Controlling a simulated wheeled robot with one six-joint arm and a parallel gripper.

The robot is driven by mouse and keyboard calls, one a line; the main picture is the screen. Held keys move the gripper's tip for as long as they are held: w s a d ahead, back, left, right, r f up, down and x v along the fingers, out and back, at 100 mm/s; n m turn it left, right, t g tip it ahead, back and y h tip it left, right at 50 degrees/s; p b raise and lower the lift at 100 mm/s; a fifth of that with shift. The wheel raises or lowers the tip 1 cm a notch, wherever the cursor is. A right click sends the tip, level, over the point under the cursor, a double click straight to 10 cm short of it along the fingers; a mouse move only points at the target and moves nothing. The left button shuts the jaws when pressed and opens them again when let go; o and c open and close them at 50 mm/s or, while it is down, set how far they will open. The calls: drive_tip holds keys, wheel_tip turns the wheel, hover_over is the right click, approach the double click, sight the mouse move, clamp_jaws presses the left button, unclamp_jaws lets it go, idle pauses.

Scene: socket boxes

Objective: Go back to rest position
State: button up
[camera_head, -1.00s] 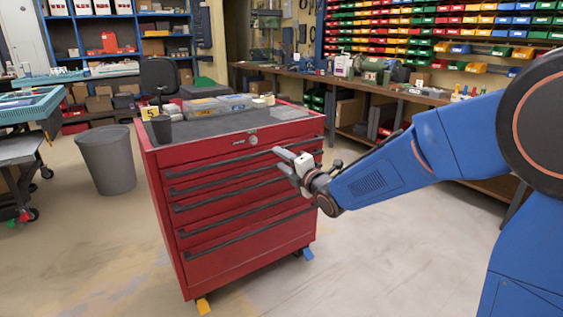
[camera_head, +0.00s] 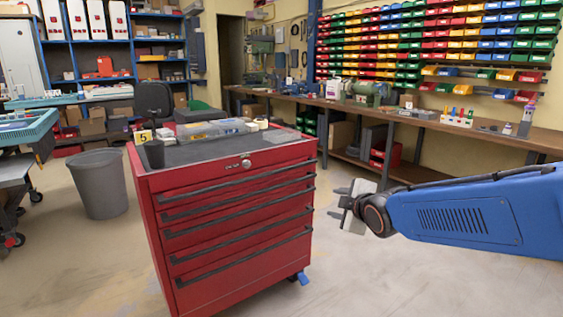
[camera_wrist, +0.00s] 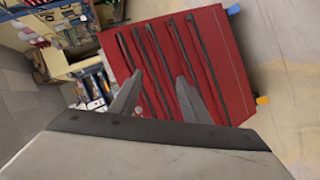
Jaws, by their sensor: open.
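My gripper (camera_head: 340,205) is in the right half of the head view, to the right of the red tool cabinet and apart from it. Its two grey fingers stand apart and hold nothing. In the wrist view my gripper (camera_wrist: 158,96) shows its spread fingers in front of the drawer side of the red tool cabinet (camera_wrist: 212,50). My blue arm reaches in from the right edge of the head view.
The red tool cabinet (camera_head: 232,213) stands in the middle with clear boxes (camera_head: 212,128), a black cup (camera_head: 154,153) and a yellow number 5 marker (camera_head: 144,136) on top. A grey bin (camera_head: 99,184) is at left. A long workbench (camera_head: 452,127) runs behind. Floor at the front right is clear.

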drive_tip(key=s+d+f+m+g+h, duration=0.1)
drive_tip(key=s+d+m, duration=0.3)
drive_tip(key=s, duration=0.7)
drive_tip(key=s+d+f+m+g+h, duration=0.1)
drive_tip(key=s+d+f+m+g, duration=0.3)
drive_tip(key=s, duration=0.7)
drive_tip(key=s+d+f+m+g+h, duration=0.1)
drive_tip(key=s+d+f+m+g, duration=0.1)
drive_tip(key=s+d+m, duration=0.3)
drive_tip(key=s+f+m, duration=0.1)
drive_tip(key=s+m, duration=0.2)
drive_tip(key=s, duration=0.3)
drive_tip(key=shift+s+f+g, duration=0.2)
drive_tip(key=shift+f+g, duration=0.05)
drive_tip(key=shift+g, duration=0.15)
